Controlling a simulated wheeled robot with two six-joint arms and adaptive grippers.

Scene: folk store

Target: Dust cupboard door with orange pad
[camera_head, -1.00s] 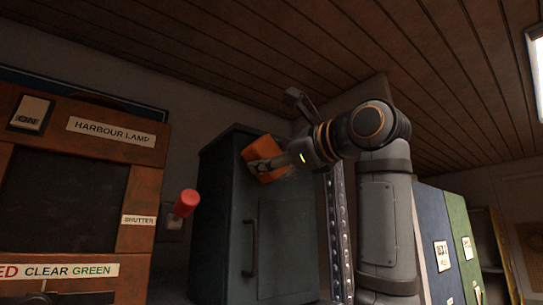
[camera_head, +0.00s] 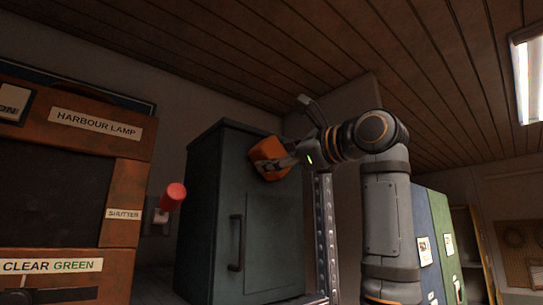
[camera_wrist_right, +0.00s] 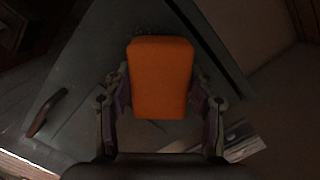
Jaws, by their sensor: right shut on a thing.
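The orange pad (camera_head: 268,152) is held in my right gripper (camera_head: 283,164) at the upper part of the dark grey cupboard door (camera_head: 262,215). In the right wrist view the pad (camera_wrist_right: 160,78) sits between the two fingers of the right gripper (camera_wrist_right: 160,108), with the cupboard door (camera_wrist_right: 88,75) behind it. I cannot tell whether the pad touches the door. The door has a dark vertical handle (camera_head: 237,243) on its left side, and it looks shut. My left gripper is not in view.
An orange-brown panel marked "HARBOUR LAMP" (camera_head: 125,172) stands on the left. A red knob (camera_head: 174,194) sticks out between it and the cupboard. A perforated metal post (camera_head: 325,232) stands right of the cupboard. Blue and green binders (camera_head: 437,240) are farther right.

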